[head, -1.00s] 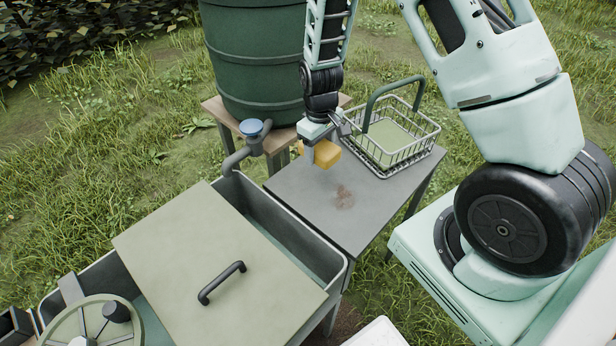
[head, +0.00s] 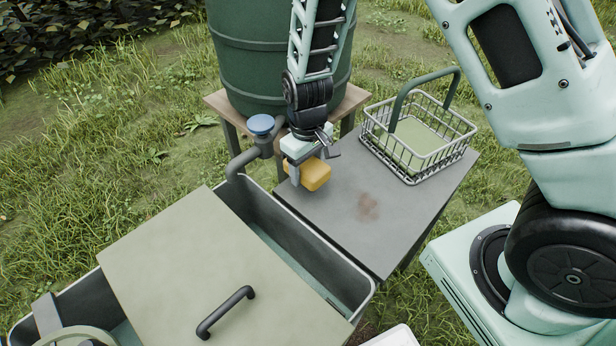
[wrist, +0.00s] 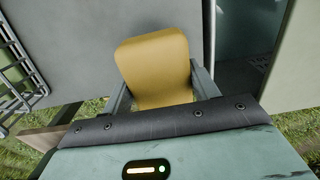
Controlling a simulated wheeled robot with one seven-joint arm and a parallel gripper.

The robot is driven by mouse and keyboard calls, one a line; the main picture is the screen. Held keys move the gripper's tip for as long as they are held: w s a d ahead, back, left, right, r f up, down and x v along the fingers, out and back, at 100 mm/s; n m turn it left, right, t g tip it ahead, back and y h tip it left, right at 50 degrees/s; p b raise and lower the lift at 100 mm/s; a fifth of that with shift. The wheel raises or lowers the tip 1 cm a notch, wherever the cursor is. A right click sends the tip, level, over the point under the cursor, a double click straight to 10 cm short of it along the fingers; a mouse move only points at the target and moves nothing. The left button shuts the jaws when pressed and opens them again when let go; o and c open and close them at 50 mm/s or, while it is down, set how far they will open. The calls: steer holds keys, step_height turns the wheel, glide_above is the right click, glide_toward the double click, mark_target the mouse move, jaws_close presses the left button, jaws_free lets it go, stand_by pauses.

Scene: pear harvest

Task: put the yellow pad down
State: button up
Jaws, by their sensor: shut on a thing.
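The yellow pad (head: 314,174) is a small block with rounded edges. My gripper (head: 308,172) is shut on it, over the left back part of the grey side table (head: 335,215). In the wrist view the pad (wrist: 155,65) sits between the two grey fingers of my gripper (wrist: 160,90). I cannot tell whether the pad touches the table top or is held just above it.
A wire basket (head: 420,150) with a green handle stands at the table's back right. A brown stain (head: 368,207) marks the table top. The trough (head: 300,250) with its lid (head: 200,270) lies front left. A blue-topped tap (head: 261,125) and green barrel (head: 255,60) stand behind.

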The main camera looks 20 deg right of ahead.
steer(key=shift+f, duration=1.95)
steer(key=shift+f, duration=0.15)
steer(key=o, duration=1.1)
steer(key=shift+s+f, duration=0.1)
steer(key=shift+s+a, duration=0.1)
